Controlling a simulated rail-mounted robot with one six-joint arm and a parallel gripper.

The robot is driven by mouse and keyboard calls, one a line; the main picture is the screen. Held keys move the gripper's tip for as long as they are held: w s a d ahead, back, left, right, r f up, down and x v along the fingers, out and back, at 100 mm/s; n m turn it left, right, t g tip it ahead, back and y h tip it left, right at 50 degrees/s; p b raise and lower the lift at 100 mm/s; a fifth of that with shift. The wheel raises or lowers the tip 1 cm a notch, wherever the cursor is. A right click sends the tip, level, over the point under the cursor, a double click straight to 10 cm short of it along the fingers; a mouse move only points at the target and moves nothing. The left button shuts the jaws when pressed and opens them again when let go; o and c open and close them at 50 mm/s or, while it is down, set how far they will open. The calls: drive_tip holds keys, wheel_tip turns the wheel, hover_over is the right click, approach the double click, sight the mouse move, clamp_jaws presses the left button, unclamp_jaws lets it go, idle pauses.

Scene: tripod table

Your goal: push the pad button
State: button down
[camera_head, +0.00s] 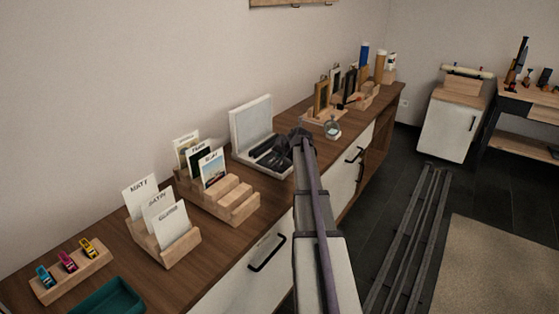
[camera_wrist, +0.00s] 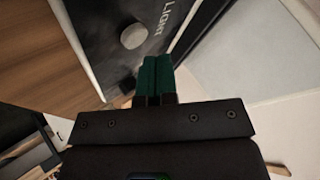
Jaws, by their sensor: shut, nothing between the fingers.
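A white open case (camera_head: 250,118) stands on the wooden counter in the head view, its lid raised and dark parts inside. In the wrist view a black panel (camera_wrist: 103,18) with white lettering, perhaps "LIGHT", carries a round grey button (camera_wrist: 133,36). My gripper (camera_wrist: 155,58) has dark green fingers pressed together, with nothing between them. The fingertips appear just below and right of the button in the wrist view; I cannot tell if they touch the panel. In the head view my gripper (camera_head: 299,137) is dark at the case's right side, and its fingertips are not clear.
Card holders (camera_head: 165,236) and a rack with toy cars (camera_head: 72,268) stand left on the counter, with a green tray (camera_head: 107,299). A small glass bottle (camera_head: 332,128) and wooden stands with frames (camera_head: 323,108) are to the right of the case.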

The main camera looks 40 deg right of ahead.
wheel_tip(320, 180, up, 6)
drive_tip(key=p, duration=0.6)
drive_tip(key=shift+s+a+f, duration=0.1)
drive_tip(key=shift+f, duration=0.05)
drive_tip(key=s+a+n+g+p, duration=0.2)
drive_tip(key=s+a, duration=0.6)
drive_tip(key=a, duration=0.7)
drive_tip(key=s+a+n+g+p, duration=0.2)
drive_tip(key=s+a+n+g, duration=0.2)
drive_tip(key=s+a, duration=0.5)
drive_tip(key=s+a+n+g+y+p, duration=0.1)
drive_tip(key=s+a, duration=0.8)
drive_tip(key=a, duration=1.1)
drive_tip(key=r+n+g+p, duration=0.1)
drive_tip(key=n+g, duration=0.1)
drive_tip(key=n, duration=0.1)
drive_tip(key=shift+s+a+n, duration=0.2)
drive_tip(key=shift+a+n, duration=0.1)
drive_tip(key=shift+a, duration=0.1)
